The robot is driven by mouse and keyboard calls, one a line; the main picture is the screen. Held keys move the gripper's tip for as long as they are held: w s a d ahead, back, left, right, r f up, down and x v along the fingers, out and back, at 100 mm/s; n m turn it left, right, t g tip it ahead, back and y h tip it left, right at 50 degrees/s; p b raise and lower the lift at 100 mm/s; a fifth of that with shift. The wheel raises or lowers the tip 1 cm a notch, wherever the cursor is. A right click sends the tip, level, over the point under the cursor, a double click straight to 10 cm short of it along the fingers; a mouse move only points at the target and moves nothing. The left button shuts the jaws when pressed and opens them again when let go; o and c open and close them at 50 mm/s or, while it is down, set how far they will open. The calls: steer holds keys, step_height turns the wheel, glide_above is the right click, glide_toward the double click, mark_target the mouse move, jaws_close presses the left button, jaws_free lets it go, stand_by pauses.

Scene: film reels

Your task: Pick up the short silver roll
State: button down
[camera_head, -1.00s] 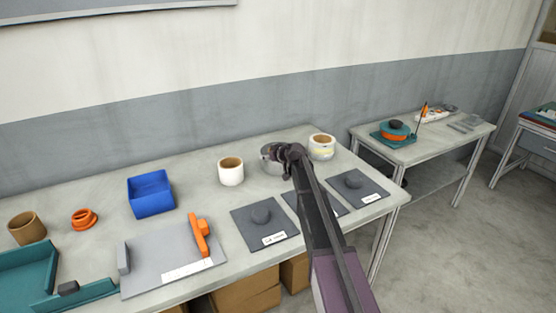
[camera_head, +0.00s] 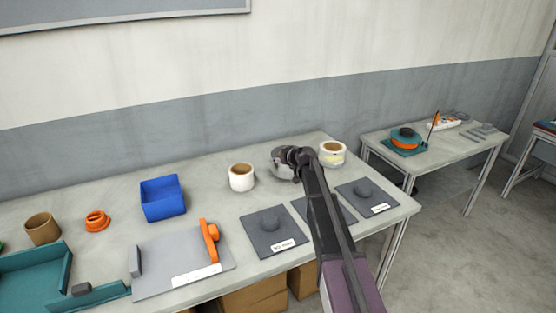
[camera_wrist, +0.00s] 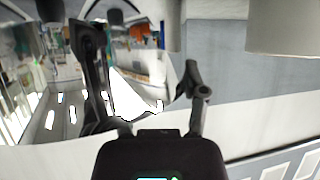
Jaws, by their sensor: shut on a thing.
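The short silver roll (camera_head: 282,166) is at the back of the long table, between two pale rolls, partly hidden by my gripper. In the wrist view its shiny, mirror-like surface (camera_wrist: 140,70) fills much of the left side. My gripper (camera_head: 296,158) is at the roll's right side and shut on it. In the wrist view one finger shows dark against the shiny surface and the other stands at its right edge; my gripper (camera_wrist: 145,85) is seen from behind. I cannot tell whether the roll is clear of the table.
Dark labelled mats (camera_head: 290,240) lie in front. A blue bin (camera_head: 163,198), an orange ring (camera_head: 97,221) and a brown roll (camera_head: 42,229) are further left.

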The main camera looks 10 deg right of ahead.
steer(key=shift+r+p, duration=3.7)
steer(key=shift+r, duration=0.35)
steer(key=shift+d, duration=0.2)
